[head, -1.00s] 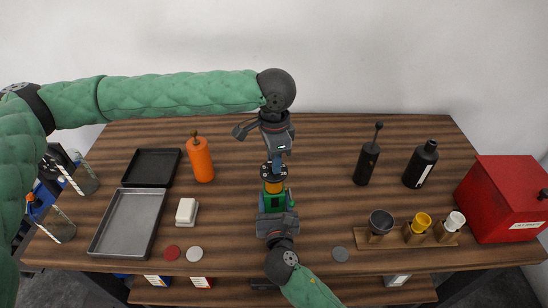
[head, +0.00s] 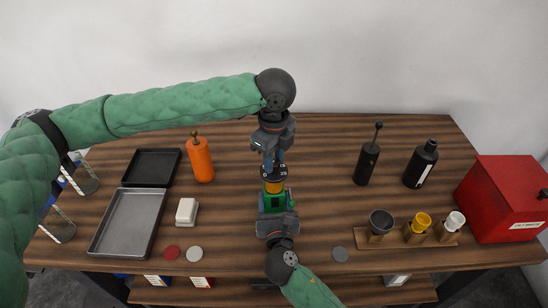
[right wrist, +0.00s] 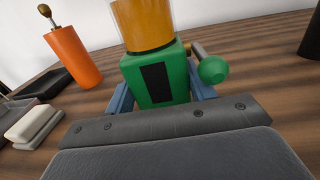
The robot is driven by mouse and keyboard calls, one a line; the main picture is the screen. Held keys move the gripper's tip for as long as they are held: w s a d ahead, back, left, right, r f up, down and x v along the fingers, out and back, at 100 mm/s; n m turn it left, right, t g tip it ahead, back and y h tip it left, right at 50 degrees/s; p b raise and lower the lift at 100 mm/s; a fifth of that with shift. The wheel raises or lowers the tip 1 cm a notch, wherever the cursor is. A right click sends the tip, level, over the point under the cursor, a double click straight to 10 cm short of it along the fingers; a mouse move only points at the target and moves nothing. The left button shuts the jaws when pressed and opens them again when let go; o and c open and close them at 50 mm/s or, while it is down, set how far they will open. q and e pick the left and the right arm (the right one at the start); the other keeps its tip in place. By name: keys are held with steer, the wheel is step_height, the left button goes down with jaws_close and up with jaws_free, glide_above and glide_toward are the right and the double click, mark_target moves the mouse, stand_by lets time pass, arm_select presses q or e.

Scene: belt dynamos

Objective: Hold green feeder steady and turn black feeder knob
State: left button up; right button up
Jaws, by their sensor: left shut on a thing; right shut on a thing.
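The green feeder (head: 275,202) stands upright near the middle of the table, with a yellow-orange middle section (head: 273,187) and a black knob (head: 273,172) with white marks on top. In the right wrist view its green base (right wrist: 158,75) sits between my blue fingers, with a green ball handle (right wrist: 212,69) at its right side. My right gripper (head: 276,214) is shut on the green base from the front. My left gripper (head: 273,162) comes down from above and is shut on the black knob; the fingers partly hide it. The knob is out of the right wrist view.
Right are a black grinder (head: 367,164), a black bottle (head: 420,165), a wooden rack (head: 366,242) with cups and a red box (head: 503,200).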

arm_select(q)
steer(key=m, duration=0.6)
arm_select(e)
steer(key=shift+f, duration=0.2)
arm_select(q)
steer(key=shift+m, duration=0.4)
steer(key=o, duration=1)
step_height(320, 180, up, 12)
stand_by(0.4)
